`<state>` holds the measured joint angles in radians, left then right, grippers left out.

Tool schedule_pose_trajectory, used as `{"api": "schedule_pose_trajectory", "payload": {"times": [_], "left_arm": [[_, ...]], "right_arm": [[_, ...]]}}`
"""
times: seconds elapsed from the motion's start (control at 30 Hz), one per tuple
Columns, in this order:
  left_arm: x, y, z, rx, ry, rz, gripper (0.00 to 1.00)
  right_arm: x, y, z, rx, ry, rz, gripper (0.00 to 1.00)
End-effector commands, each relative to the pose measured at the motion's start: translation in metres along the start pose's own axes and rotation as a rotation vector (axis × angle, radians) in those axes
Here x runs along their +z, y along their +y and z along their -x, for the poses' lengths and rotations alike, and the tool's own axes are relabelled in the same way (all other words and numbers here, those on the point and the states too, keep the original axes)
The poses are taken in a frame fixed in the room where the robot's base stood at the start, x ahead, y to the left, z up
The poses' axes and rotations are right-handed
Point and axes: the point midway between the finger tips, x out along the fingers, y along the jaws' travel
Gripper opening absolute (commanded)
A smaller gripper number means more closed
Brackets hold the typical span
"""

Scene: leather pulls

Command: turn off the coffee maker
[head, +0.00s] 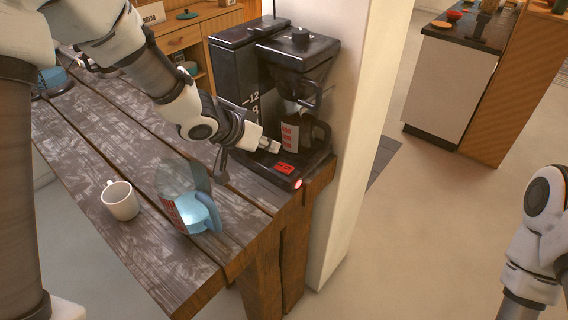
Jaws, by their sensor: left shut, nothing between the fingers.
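The black coffee maker (238,80) stands at the right end of the wooden table, against a white pillar. A dark glass carafe (318,134) with a red and white label sits on its base. A red patch (285,168) with dark marks is on the base, and a small pinkish-red light (297,184) glows at its front corner. My left gripper (275,147) is shut and empty, just in front of the carafe and above the base. I cannot tell whether it touches either. My right arm shows at the right edge, but its gripper is out of view.
A white mug (121,201) and a clear pitcher with a blue handle (207,212) stand on the wooden table (150,252), left of and nearer than the coffee maker. The white pillar (352,110) rises close behind the coffee maker. Open floor lies to the right.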

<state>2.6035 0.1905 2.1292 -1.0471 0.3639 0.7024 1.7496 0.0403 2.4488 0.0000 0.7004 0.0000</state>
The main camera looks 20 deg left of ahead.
Motion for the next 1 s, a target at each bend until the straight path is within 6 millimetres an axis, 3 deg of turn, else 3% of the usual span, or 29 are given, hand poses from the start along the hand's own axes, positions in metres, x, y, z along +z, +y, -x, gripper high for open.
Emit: {"api": "schedule_pose_trajectory", "payload": {"times": [0.2,0.4,1.0], "left_arm": [[0.0,0.001,-0.048,0.0,-0.003,-0.002,0.0],[0.022,0.001,-0.071,0.001,-0.002,0.0,0.0],[0.023,-0.012,-0.071,0.0,0.001,0.001,0.0]], "right_arm": [[0.001,0.0,0.004,0.0,-0.001,0.0,0.4],[0.001,0.0,0.002,0.0,-0.002,0.0,0.4],[0.0,0.0,0.014,0.0,-0.001,0.0,0.4]]}}
